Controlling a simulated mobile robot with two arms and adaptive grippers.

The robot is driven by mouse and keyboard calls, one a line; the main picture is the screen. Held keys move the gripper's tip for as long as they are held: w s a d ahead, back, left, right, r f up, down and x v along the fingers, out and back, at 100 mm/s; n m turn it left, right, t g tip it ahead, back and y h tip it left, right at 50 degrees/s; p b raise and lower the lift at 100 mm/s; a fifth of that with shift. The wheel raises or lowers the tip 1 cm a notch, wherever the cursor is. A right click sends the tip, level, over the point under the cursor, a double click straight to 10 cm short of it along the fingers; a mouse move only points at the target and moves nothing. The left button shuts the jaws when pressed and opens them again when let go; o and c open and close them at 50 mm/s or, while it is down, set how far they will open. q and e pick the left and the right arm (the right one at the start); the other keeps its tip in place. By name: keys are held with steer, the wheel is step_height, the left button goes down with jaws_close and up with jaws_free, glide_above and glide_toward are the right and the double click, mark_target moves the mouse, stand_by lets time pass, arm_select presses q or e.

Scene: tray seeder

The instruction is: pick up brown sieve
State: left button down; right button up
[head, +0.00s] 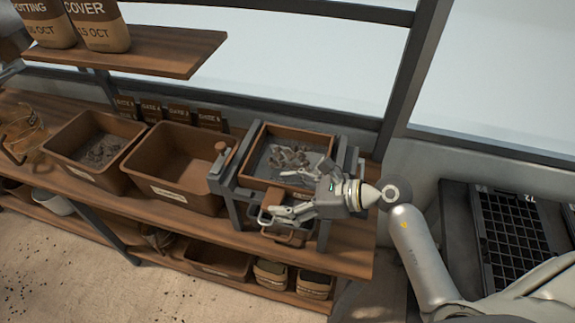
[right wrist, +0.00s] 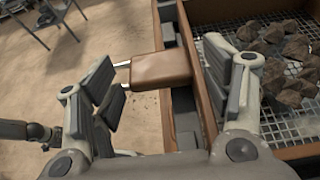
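The brown sieve (head: 297,130) is a square brown frame with a wire mesh floor, seated in a grey metal stand on the wooden bench. Dark lumps lie on its mesh. Its brown handle (right wrist: 160,70) sticks out from the near wall between the fingers of my right gripper (right wrist: 175,97). That gripper, also in the head view (head: 285,192), is open. One finger is over the mesh, the other outside beyond the handle; I see no clear grip. Grey parts at the left edge of the head view may be my left arm; its fingers are not clear.
Two brown bins (head: 163,185) (head: 72,130) stand left of the stand (head: 237,205); the left one holds dark material. Lower shelf holds pots and a bin (head: 218,262). Bags (head: 103,28) stand on the upper shelf (head: 150,50). A black cell tray (head: 510,235) is at right.

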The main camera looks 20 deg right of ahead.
steer(key=c, duration=0.7)
steer(key=shift+r, duration=0.1)
